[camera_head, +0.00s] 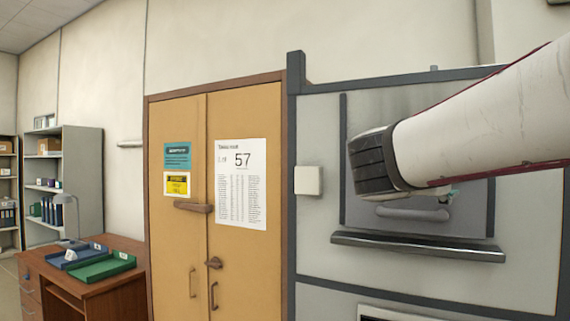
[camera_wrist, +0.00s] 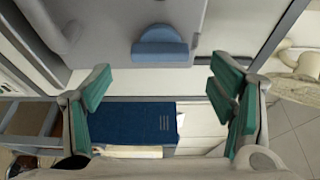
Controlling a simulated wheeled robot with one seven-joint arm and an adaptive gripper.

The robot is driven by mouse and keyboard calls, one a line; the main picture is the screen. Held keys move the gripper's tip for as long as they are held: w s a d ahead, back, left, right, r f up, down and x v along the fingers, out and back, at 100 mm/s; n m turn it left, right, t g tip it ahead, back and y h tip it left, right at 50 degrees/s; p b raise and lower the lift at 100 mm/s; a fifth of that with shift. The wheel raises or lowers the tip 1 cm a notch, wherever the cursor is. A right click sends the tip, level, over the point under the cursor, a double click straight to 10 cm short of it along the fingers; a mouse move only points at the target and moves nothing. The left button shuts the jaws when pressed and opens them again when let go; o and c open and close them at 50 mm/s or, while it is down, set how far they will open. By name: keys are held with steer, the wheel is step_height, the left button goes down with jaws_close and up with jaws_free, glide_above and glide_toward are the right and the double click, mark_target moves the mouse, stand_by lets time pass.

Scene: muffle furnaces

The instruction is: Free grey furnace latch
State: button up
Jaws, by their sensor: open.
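The grey furnace (camera_head: 320,235) stands at the right of the head view. Its front has a recessed door panel (camera_head: 375,110), a curved grey handle (camera_head: 415,213) and a dark ledge (camera_head: 418,246) below. My arm covers part of the panel, so no separate latch can be made out there. My gripper (camera_wrist: 163,90) is open, with green-padded fingers wide apart and nothing between them touching either pad. In the wrist view a blue-grey rounded piece (camera_wrist: 160,48) sticks out from a grey body ahead of the fingers; I cannot tell if it is the latch.
A tan double-door cabinet (camera_head: 180,245) with posted sheets stands left of the furnace. A wooden desk (camera_head: 105,290) holds a blue tray (camera_head: 75,257) and a green tray (camera_head: 105,268). Shelves (camera_head: 85,150) stand at the far left. A dark blue panel (camera_wrist: 140,122) lies beyond the fingers.

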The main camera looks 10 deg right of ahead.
steer(key=v, duration=0.7)
steer(key=shift+a, duration=0.1)
